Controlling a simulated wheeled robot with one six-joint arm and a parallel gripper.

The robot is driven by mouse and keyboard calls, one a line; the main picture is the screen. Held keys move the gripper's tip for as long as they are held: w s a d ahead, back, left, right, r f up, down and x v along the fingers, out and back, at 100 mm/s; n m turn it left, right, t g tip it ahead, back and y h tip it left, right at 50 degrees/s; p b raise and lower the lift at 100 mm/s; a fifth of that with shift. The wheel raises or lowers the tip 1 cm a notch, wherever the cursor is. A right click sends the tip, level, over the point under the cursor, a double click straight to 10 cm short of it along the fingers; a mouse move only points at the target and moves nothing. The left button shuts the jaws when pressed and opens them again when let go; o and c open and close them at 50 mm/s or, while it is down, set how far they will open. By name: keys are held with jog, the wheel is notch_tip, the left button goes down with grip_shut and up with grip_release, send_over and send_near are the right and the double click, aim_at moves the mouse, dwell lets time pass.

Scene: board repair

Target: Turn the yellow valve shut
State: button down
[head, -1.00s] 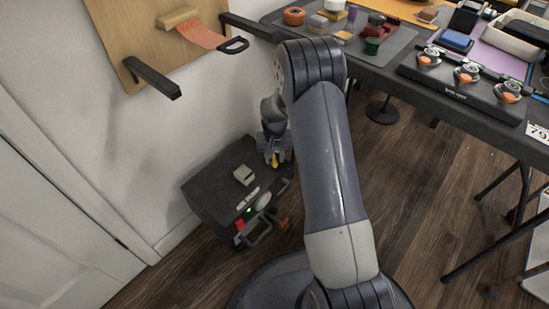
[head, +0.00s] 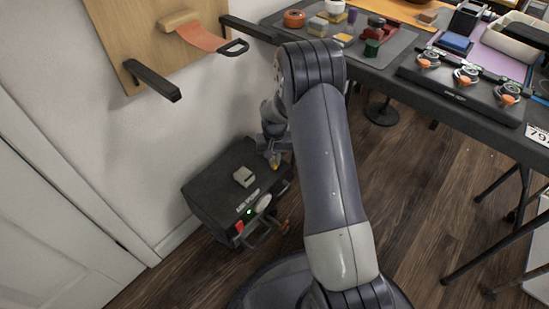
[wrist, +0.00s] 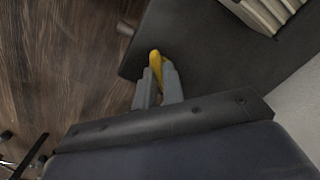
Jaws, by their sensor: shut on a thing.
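The yellow valve (wrist: 155,64) shows in the wrist view as a small yellow handle at the edge of a dark box. My gripper (wrist: 158,85) is shut on it, with one grey finger on each side. In the head view my gripper (head: 274,158) is at the back right corner of the dark air pump box (head: 208,192), low near the floor. Only a speck of yellow shows there, so the valve's angle is hard to tell. The fingers and wrist partly hide the valve's base.
The box front has a green light (head: 249,212), a red part (head: 239,227), a round white gauge (head: 263,203) and a dark front handle. A small pale block (head: 244,177) lies on its top.

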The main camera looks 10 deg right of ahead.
jog(key=m+p, duration=0.1)
jog(key=m, duration=0.3)
jog(key=shift+r+m+p, duration=0.1)
jog(key=shift+m+p, duration=0.8)
jog(key=shift+m, duration=1.7)
jog(key=c, duration=1.5)
grip_release()
